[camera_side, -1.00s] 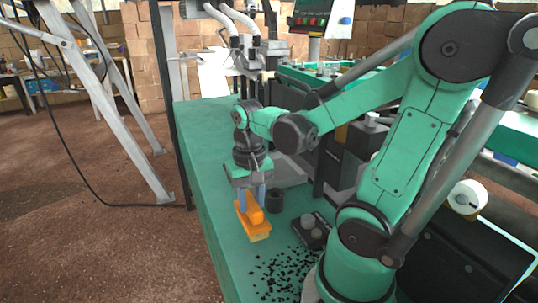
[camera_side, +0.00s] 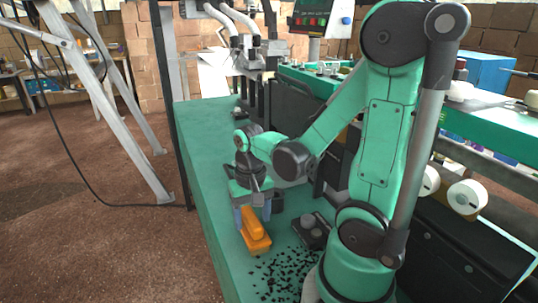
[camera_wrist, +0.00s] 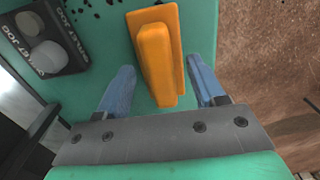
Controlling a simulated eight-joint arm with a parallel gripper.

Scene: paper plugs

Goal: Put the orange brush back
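The orange brush (camera_side: 257,232) is on the green table near its left edge, with its yellowish bristles down. In the wrist view the brush (camera_wrist: 158,60) lies lengthwise between the two blue fingers. My gripper (camera_side: 253,213) is open just over the brush, its fingers on either side. In the wrist view my gripper (camera_wrist: 160,72) shows green table in gaps between each finger and the brush. The brush's underside is hidden.
Black paper plugs (camera_side: 280,275) lie scattered just in front of the brush. A dark box with round grey buttons (camera_side: 313,228) stands to its right. A dark cylinder (camera_side: 277,202) is partly hidden behind the gripper. The table's left part (camera_side: 205,160) is clear behind.

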